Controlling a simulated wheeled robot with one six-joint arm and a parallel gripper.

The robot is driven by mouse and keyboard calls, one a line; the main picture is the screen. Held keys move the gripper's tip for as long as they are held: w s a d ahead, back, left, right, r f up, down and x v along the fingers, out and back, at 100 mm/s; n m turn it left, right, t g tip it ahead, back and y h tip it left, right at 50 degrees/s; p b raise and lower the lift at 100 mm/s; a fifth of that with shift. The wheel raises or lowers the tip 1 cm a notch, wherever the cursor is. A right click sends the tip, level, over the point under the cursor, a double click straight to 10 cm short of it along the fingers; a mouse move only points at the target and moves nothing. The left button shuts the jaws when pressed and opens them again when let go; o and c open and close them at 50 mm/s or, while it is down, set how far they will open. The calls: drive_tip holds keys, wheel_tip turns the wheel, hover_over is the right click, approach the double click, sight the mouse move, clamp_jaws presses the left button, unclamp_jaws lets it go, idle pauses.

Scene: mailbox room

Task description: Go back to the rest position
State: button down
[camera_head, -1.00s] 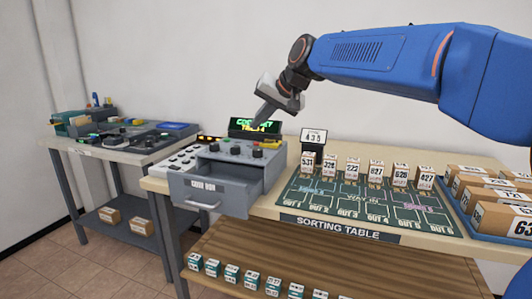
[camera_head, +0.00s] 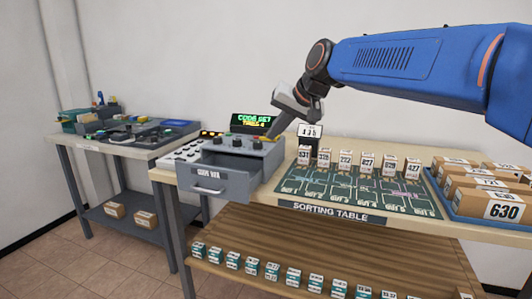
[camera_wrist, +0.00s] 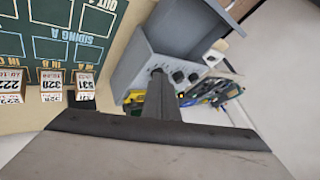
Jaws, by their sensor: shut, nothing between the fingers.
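My gripper (camera_head: 280,124) is shut and empty. In the head view it hangs above the back right corner of the grey code box (camera_head: 222,168), close to its green-lit display (camera_head: 252,124). Whether it touches the box cannot be told. The code box's front drawer (camera_head: 214,183) is pulled open. In the wrist view my gripper's closed fingers (camera_wrist: 160,97) point toward the box's knobs (camera_wrist: 178,75). My blue arm comes in from the right.
The green sorting table mat (camera_head: 350,190) carries a row of numbered small boxes (camera_head: 345,161). A blue tray (camera_head: 460,212) of larger cartons stands at right. Small boxes line the lower shelf (camera_head: 330,255). A second bench (camera_head: 125,150) stands at left. The wall above is clear.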

drive_tip(key=s+d+f+h, duration=0.2)
drive_tip(key=s+d+f, duration=0.3)
drive_tip(key=s+d, duration=0.3)
drive_tip(key=s+d+f+h, duration=0.1)
drive_tip(key=s+d+f, duration=0.4)
drive_tip(key=s+d, duration=0.25)
drive_tip(key=s+d+f+h, duration=0.1)
drive_tip(key=s+d+f, duration=0.4)
drive_tip(key=s+f, duration=0.3)
drive_tip(key=s+d+f+g+h, duration=0.1)
drive_tip(key=s+d+f, duration=0.5)
drive_tip(key=s+f, duration=0.3)
drive_tip(key=s, duration=0.2)
drive_tip(key=shift+s+f+g+h, duration=0.2)
drive_tip(key=shift+s+g+h, duration=0.1)
drive_tip(key=shift+s+h, duration=0.1)
